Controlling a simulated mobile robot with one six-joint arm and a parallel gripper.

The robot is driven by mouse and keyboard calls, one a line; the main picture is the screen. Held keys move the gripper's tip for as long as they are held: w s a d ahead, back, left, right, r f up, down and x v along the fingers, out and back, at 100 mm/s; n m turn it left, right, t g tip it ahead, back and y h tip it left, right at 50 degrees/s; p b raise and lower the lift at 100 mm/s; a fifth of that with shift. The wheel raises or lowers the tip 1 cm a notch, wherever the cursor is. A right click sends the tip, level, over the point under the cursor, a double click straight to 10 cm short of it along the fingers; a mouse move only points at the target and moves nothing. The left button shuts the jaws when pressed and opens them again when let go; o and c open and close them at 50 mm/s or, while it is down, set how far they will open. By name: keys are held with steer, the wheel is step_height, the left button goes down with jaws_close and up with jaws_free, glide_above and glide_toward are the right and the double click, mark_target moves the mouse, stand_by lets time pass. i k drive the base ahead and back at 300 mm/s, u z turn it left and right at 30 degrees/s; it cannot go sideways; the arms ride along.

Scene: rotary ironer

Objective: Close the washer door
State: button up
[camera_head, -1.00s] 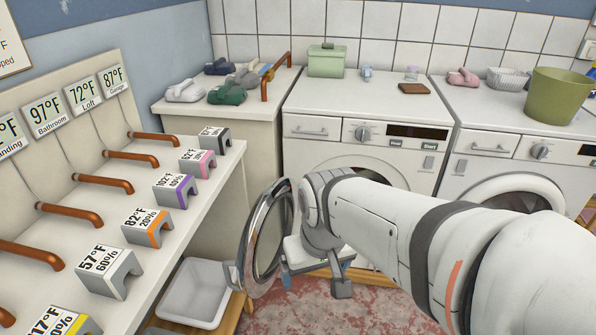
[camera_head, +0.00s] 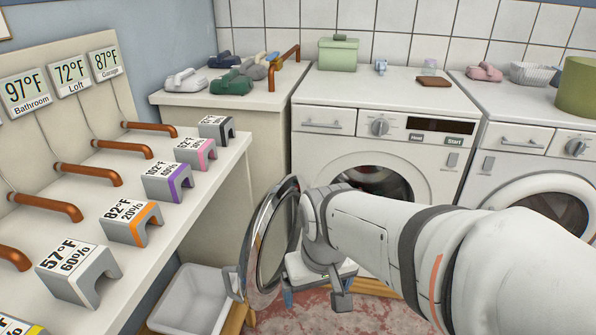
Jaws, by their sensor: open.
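The washer (camera_head: 310,150) stands at the back centre, with a drawer and a control panel marked Start on its front. Its round door (camera_head: 268,245), with a chrome rim and dark glass, is swung open to the left, and the drum opening (camera_head: 372,180) shows behind my arm. My gripper (camera_head: 318,296) is low, just right of the door, on the side toward the washer. Its jaws are open and partly hidden by the wrist; I cannot tell whether they touch the door.
A second machine (camera_head: 520,170) stands to the right with its door shut. A shelf (camera_head: 190,215) with copper pipes and several coloured sensor blocks runs along the left. A green box (camera_head: 338,54) sits on the washer.

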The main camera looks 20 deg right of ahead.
mark_target(256, 297)
steer(key=u, duration=1.1)
steer(key=k, duration=1)
steer(key=z, duration=0.65)
steer(key=i, duration=1)
steer(key=z, duration=0.1)
